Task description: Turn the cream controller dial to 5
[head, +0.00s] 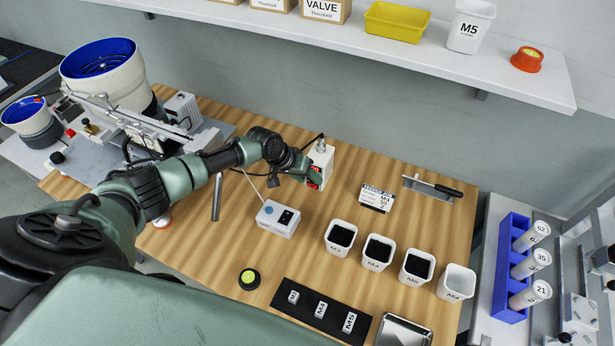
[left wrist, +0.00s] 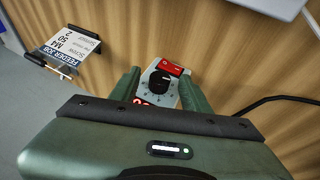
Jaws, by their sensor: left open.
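The cream controller (head: 321,158) is a small upright box on the wooden bench, partly covered by my left arm in the head view. In the left wrist view its face shows a black dial (left wrist: 160,80) with white marks around it, and a red switch (left wrist: 174,68) beside it. Red display digits (left wrist: 146,101) are partly hidden by my gripper, and I cannot read them. My left gripper (left wrist: 157,90) is open, with one green finger on each side of the dial. I cannot tell whether the fingers touch it. My right gripper is not in view.
A white box with a blue button (head: 277,218) stands in front of the controller. Several bins (head: 378,250) and a feeder job card (head: 377,197) are to the right. A shelf (head: 400,58) overhangs the back. A black cable (left wrist: 275,100) runs beside the controller.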

